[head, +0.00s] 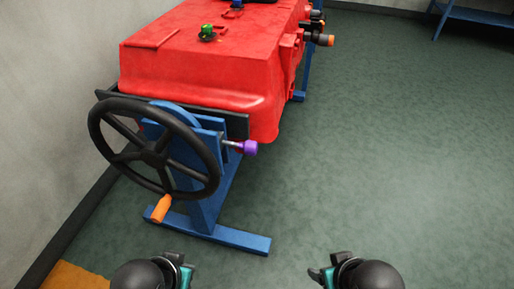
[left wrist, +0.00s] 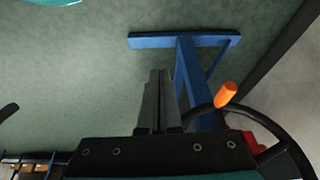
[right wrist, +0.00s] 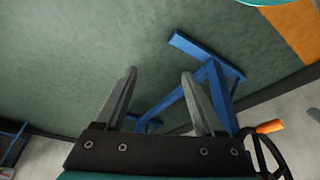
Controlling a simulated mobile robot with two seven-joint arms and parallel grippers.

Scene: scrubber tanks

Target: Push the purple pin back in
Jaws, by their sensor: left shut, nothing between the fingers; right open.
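The purple pin (head: 246,147) sticks out to the right from the blue stand, just behind the black handwheel (head: 118,141) and below the red tank (head: 200,75). A length of grey shaft shows between its purple knob and the blue bracket. My left gripper (head: 182,262) is low in the head view, apart from the pin; in the left wrist view its fingers (left wrist: 158,100) are shut with nothing between them. My right gripper (head: 318,272) is at the bottom, right of the left one; in the right wrist view its fingers (right wrist: 158,95) are apart and empty. Neither wrist view shows the pin.
The handwheel has an orange handle (head: 161,208). The blue stand's foot (head: 215,232) lies on the floor in front. A green knob (head: 207,32) is on the tank top, and black and orange fittings (head: 318,37) are at its far right. Green floor (head: 390,150) on the right is clear.

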